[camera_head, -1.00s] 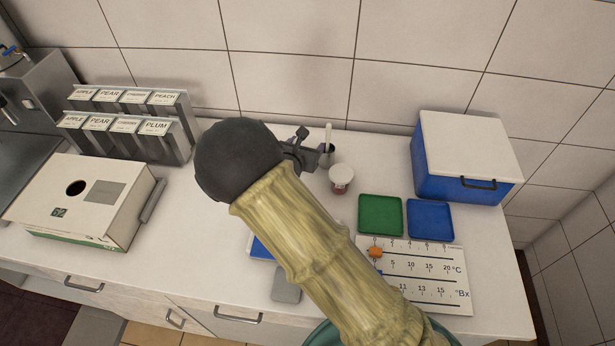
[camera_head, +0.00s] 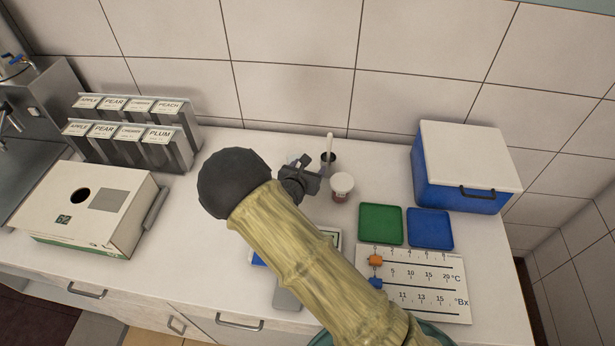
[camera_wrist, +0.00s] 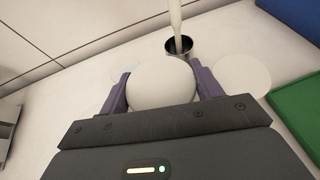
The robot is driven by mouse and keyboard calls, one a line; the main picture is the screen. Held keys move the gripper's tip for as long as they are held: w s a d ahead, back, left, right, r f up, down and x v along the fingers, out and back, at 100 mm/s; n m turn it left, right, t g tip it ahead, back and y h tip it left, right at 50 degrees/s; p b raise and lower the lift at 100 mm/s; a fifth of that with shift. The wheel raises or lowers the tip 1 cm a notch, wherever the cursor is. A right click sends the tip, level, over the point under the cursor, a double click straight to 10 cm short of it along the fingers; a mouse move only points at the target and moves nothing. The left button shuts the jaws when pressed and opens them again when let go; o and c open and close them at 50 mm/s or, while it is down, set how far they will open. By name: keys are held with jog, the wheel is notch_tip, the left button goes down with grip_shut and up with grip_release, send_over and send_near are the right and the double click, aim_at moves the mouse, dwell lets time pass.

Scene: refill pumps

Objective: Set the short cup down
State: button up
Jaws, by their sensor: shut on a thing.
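My gripper (camera_head: 309,184) is low over the counter, in front of the wall. In the wrist view my gripper (camera_wrist: 162,92) is shut on a white, round-topped thing, which I take as the short cup (camera_wrist: 162,80). The cup sits between the two purple fingers. In the head view it is hidden or not clearly seen behind my gripper and arm. I cannot tell whether its base touches the counter (camera_head: 235,143).
A dark metal pot (camera_head: 329,157) with a white stick stands just beyond my gripper. A white-topped cup (camera_head: 341,186) stands close to its right. Green tray (camera_head: 380,224), blue tray (camera_head: 430,229) and blue box (camera_head: 455,183) are further right. A label rack (camera_head: 150,150) is left.

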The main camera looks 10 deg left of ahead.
jog(key=shift+s, duration=0.15)
notch_tip(320, 180, down, 4)
jog(key=shift+s+a+r+p, duration=0.1)
jog(key=shift+a+r+p, duration=0.1)
jog(key=shift+p, duration=0.4)
jog(key=shift+d+f, duration=0.1)
jog(key=shift+f, duration=0.1)
jog(key=shift+f, duration=0.15)
jog(key=o, duration=1.1)
